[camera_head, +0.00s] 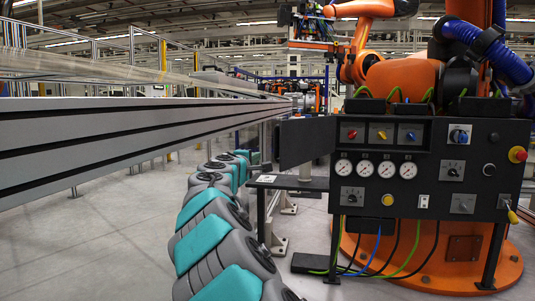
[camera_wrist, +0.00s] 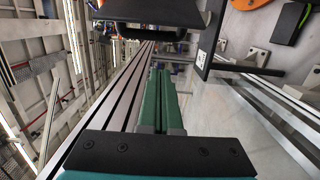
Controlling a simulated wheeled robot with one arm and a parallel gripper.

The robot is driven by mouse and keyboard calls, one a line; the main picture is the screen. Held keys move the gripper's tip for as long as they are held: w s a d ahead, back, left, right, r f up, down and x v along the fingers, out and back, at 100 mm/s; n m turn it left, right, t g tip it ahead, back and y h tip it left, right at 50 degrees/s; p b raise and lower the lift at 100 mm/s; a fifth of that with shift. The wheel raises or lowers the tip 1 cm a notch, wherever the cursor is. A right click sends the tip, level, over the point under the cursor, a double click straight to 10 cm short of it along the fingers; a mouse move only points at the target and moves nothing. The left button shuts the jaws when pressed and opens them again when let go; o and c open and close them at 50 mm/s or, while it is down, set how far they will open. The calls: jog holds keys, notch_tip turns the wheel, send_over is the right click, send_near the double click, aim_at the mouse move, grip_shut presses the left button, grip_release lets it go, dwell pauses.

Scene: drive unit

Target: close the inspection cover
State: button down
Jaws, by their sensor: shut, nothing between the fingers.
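The inspection cover (camera_head: 306,142) is a dark flat plate at the left side of the black control panel (camera_head: 472,136) of the drive unit. It stands open, swung out to the left. In the wrist view a dark plate, probably the cover (camera_wrist: 150,11), crosses the top edge. My gripper (camera_wrist: 162,72) shows there with its two long green fingers together and nothing between them. It points toward the area below that plate, and I see no clear contact. In the head view my teal and grey arm reaches toward the cover from the left; its fingertips are not clear there.
A black shelf (camera_head: 302,183) juts out below the cover. Gauges, knobs and a red emergency button (camera_head: 517,154) are on the panel. An orange robot (camera_head: 400,78) stands behind. A long grey rail (camera_head: 120,130) runs along the left. Cables hang below the panel.

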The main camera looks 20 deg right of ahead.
aim_at(276, 154)
jog(key=shift+p+x, duration=0.55)
jog(key=shift+x, duration=4.2)
jog(key=shift+s+d+f+b, duration=0.1)
jog(key=shift+s+d+b, duration=0.15)
jog(key=shift+s+d, duration=0.5)
jog(key=shift+s+d+b, duration=0.2)
jog(key=shift+s+d, duration=0.25)
jog(key=shift+s, duration=0.55)
